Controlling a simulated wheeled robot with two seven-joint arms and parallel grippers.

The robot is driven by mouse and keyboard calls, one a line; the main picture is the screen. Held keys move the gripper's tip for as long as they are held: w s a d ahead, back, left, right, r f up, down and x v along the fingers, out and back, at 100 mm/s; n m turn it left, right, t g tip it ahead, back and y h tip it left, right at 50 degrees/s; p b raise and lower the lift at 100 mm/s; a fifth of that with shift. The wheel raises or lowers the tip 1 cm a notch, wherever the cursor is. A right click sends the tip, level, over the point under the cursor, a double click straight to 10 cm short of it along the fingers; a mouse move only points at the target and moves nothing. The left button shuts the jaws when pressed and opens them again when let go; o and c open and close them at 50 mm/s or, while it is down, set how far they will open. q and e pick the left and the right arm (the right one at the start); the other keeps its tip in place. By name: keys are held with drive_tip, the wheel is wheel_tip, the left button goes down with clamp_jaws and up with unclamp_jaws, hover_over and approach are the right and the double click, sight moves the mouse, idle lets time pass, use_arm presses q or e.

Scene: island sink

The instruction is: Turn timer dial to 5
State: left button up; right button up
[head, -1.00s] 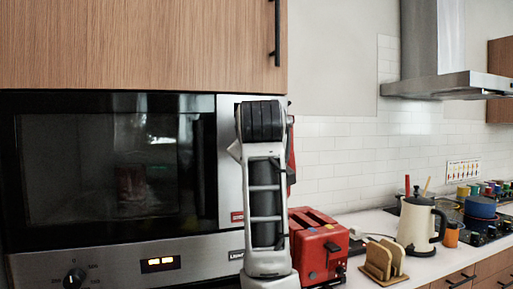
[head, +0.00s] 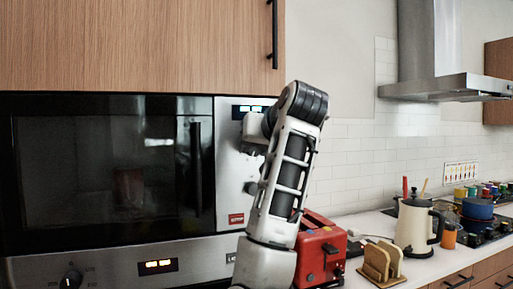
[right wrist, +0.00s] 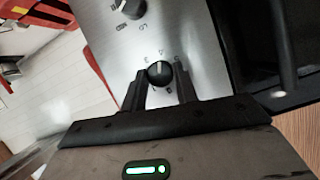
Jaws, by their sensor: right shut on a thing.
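The microwave's control panel (head: 228,165) is a steel strip right of its dark door. In the right wrist view the panel appears upside down, with a round black dial (right wrist: 159,73) with a pale mark and small printed figures around it. My right gripper (right wrist: 160,80) is shut on this dial, one finger on each side. A second black dial (right wrist: 130,10) stands apart on the panel; it shows as the lower knob (head: 250,187) in the head view. There my right wrist hides the gripped dial and the fingertips. The left gripper is not in view.
A red toaster (head: 318,250) stands on the counter close to my right arm. A wooden rack with bread (head: 380,262) and a cream kettle (head: 413,225) are further right. The microwave door's dark handle (right wrist: 284,48) is beside the panel. A wooden cupboard (head: 130,45) hangs above.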

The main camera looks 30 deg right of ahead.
drive_tip(key=m+y, duration=0.2)
drive_tip(key=m, duration=0.1)
drive_tip(key=shift+d+f+t, duration=0.1)
drive_tip(key=shift+t, duration=0.3)
drive_tip(key=shift+d+f+m+t+y, duration=0.1)
drive_tip(key=shift+m+t+y, duration=0.4)
drive_tip(key=shift+m+y, duration=0.8)
drive_tip(key=shift+m+h, duration=0.3)
drive_tip(key=shift+m, duration=0.2)
drive_tip(key=o, duration=1)
drive_tip(key=shift+c, duration=0.2)
